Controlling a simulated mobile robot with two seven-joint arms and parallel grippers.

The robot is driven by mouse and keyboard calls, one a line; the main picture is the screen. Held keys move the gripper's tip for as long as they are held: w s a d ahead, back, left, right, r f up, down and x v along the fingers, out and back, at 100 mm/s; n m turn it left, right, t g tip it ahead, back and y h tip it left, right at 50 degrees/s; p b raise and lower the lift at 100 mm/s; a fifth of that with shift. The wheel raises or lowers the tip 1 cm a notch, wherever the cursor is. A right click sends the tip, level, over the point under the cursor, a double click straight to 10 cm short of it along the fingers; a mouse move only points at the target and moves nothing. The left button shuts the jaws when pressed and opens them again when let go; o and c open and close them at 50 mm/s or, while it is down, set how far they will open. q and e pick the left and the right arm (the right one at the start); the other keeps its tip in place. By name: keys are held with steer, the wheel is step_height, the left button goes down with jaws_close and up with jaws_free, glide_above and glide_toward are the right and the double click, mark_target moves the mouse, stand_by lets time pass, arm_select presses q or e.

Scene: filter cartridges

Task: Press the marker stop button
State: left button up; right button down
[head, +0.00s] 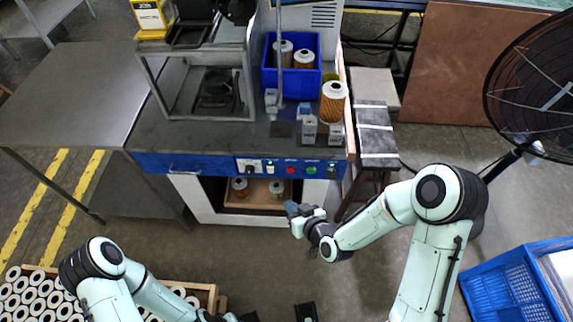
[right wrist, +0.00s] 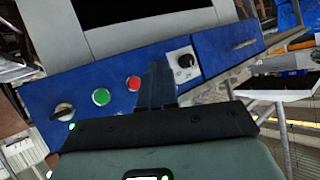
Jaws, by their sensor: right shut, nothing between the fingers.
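A blue control panel (head: 200,165) runs along the front of the workbench. It carries a red button (head: 291,169), a green button (head: 311,170), a black knob (head: 331,170) and a black selector on a white plate (head: 249,166). Labels are too small to read. In the right wrist view the red button (right wrist: 134,83) lies just left of my right gripper's fingers (right wrist: 157,82), which hide part of the panel beside it. My right gripper (head: 292,209) is shut and empty, in front of and below the panel. My left gripper (head: 228,317) is at the bottom edge, mostly cut off.
A blue bin (head: 268,77) with filter cartridges and an orange cartridge (head: 332,103) stand on the bench. A lower shelf (head: 265,204) holds more cartridges. A stool (head: 377,135), a fan (head: 540,90) and a blue crate (head: 505,290) are at the right.

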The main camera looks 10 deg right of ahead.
mark_target(291, 170)
steer(key=shift+s, duration=0.15)
steer(key=w+d+p, duration=0.2)
steer(key=w, duration=0.6)
steer(key=shift+w+d+p, duration=0.25)
steer(key=shift+p, duration=0.05)
steer(key=shift+w, duration=0.1)
stand_by(1.9)
steer(key=shift+w+d+b, duration=0.1)
steer(key=shift+w+b, duration=0.2)
